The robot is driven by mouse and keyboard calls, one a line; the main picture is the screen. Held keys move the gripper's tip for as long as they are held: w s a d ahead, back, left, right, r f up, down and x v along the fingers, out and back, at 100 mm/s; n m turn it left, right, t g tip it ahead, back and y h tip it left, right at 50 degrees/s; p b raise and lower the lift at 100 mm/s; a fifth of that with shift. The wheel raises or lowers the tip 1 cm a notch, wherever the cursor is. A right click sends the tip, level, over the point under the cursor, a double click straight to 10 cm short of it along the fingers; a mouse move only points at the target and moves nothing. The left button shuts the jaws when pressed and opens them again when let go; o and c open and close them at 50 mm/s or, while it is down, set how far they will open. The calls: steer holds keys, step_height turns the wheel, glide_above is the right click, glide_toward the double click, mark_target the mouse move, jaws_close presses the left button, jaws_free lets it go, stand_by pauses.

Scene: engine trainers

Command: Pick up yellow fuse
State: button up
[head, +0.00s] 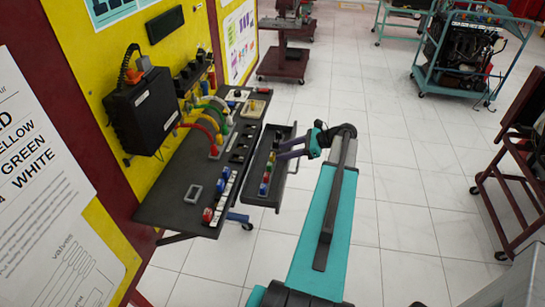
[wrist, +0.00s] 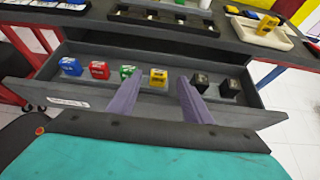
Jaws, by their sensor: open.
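A yellow fuse (wrist: 158,77) stands in the open drawer (wrist: 235,112), in a row with a blue fuse (wrist: 70,66), a red fuse (wrist: 98,70), a green fuse (wrist: 127,72) and two black blocks (wrist: 200,82). My gripper (wrist: 159,92) has its two purple fingers apart, and the yellow fuse shows in the gap between their tips. I cannot tell whether the tips reach beside it or stop short. In the head view my gripper (head: 283,147) reaches over the right side of the drawer. A second yellow fuse (wrist: 267,26) sits on a pale holder (wrist: 262,36) on the bench.
The dark bench top (head: 175,208) lies behind the drawer, with more coloured fuses (head: 218,200) along its front. Open tiled floor (head: 400,200) lies to the right, with wheeled stands beyond.

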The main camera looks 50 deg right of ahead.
mark_target(273, 154)
steer(key=shift+w+a+f, duration=0.15)
steer(key=shift+w, duration=0.05)
stand_by(0.3)
steer(key=shift+p+x, duration=1.25)
steer(key=shift+x, duration=1.4)
steer(key=shift+s+a, duration=0.1)
steer(key=shift+s, duration=0.05)
steer(key=shift+c, duration=0.2)
steer(key=c, duration=1.1)
